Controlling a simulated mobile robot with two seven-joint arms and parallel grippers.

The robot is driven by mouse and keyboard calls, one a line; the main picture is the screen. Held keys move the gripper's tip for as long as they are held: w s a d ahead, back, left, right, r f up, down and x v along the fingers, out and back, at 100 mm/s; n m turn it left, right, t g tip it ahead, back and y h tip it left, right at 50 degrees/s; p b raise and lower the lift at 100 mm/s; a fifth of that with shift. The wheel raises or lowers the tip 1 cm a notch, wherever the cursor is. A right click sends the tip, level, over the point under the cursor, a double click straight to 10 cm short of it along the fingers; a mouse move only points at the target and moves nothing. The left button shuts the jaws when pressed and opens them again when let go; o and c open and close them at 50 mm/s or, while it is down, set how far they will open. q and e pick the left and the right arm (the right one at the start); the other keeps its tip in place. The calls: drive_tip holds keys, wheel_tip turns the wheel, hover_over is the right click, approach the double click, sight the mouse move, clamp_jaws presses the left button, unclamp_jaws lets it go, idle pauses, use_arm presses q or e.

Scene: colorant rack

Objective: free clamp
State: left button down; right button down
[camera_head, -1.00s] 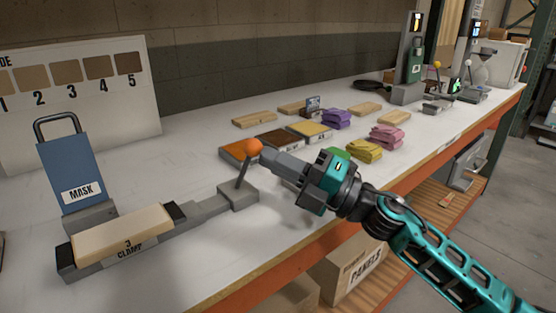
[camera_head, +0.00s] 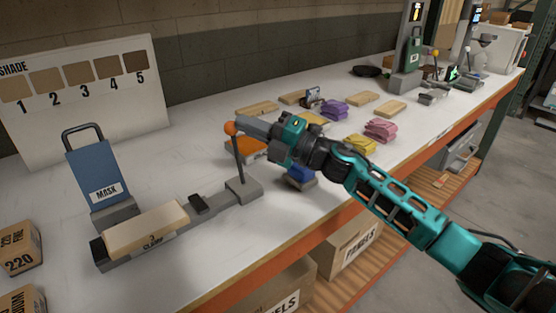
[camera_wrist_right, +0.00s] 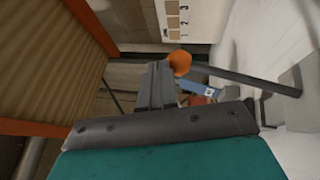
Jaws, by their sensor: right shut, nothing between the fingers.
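The clamp (camera_head: 222,199) is a grey rail on the bench with a tall lever (camera_head: 239,160) topped by an orange knob (camera_head: 231,128). The lever stands nearly upright, leaning slightly left. A pale wooden panel (camera_head: 146,226) lies on the clamp's left part. A gap shows between the panel and the dark sliding jaw (camera_head: 198,203). My right gripper (camera_head: 245,124) is shut and empty, its tips at the knob's right side. In the right wrist view the shut fingers (camera_wrist_right: 157,85) are beside the orange knob (camera_wrist_right: 179,62); contact is unclear. My left gripper is out of view.
A blue MASK plate (camera_head: 98,172) stands behind the clamp, with a shade board (camera_head: 90,115) behind it. Small boxes (camera_head: 20,247) sit at left. Folded cloths (camera_head: 380,130) and wooden blocks (camera_head: 362,99) lie farther along the bench. Cardboard boxes are under it.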

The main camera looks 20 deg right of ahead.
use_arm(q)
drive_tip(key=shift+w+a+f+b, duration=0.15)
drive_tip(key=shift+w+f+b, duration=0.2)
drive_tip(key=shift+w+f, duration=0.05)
use_arm(e)
drive_tip(key=shift+w+a+f, duration=0.1)
drive_tip(key=shift+w+a, duration=0.15)
drive_tip(key=shift+w, duration=0.45)
drive_tip(key=shift+w+a+f, duration=0.1)
drive_tip(key=shift+w+a, duration=0.2)
drive_tip(key=shift+w, duration=0.4)
drive_tip(key=shift+w+a+f, duration=0.1)
drive_tip(key=shift+w+a, duration=0.15)
drive_tip(key=shift+w, duration=0.55)
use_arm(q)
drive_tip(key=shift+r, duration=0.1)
use_arm(e)
drive_tip(key=shift+d+r, duration=0.1)
drive_tip(key=shift+r, duration=0.05)
